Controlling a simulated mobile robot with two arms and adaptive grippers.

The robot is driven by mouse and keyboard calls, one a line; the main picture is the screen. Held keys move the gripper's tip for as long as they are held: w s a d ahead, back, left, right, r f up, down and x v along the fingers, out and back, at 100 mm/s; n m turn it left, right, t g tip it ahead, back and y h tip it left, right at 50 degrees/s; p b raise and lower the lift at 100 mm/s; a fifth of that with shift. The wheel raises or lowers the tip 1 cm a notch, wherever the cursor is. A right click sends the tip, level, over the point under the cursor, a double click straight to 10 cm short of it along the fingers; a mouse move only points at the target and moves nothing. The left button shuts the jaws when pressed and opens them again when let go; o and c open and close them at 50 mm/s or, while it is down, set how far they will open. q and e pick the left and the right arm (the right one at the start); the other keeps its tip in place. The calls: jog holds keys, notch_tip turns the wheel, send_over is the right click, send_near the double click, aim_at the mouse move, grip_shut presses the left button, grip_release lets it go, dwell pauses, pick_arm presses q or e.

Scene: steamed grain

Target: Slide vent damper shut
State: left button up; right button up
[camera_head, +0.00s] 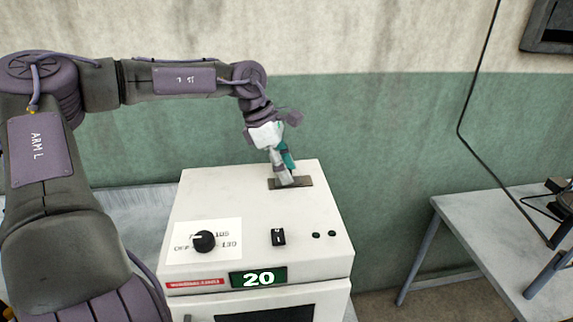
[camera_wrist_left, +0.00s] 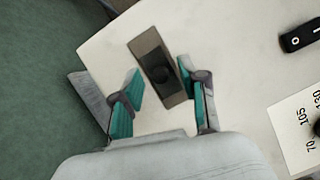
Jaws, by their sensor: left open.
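The vent damper (camera_head: 306,182) is a dark brownish-grey strip on the top of a white oven-like machine (camera_head: 215,193), towards its back. My left gripper (camera_head: 286,183) points down over the damper. In the left wrist view my left gripper (camera_wrist_left: 158,90) is open, with one teal-padded finger on each side of the knob. I cannot tell whether the fingers touch the plate. My right gripper is in neither view.
The machine's sloped front has a black dial (camera_head: 204,241), a black rocker switch (camera_head: 278,236) and a green display (camera_head: 258,278) reading 20. A grey table (camera_head: 470,215) stands at the right, with a floor gap between. A stained green and cream wall is behind.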

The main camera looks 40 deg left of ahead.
pick_arm(q)
jog(key=shift+f, duration=0.3)
jog(key=shift+d, duration=0.1)
grip_shut()
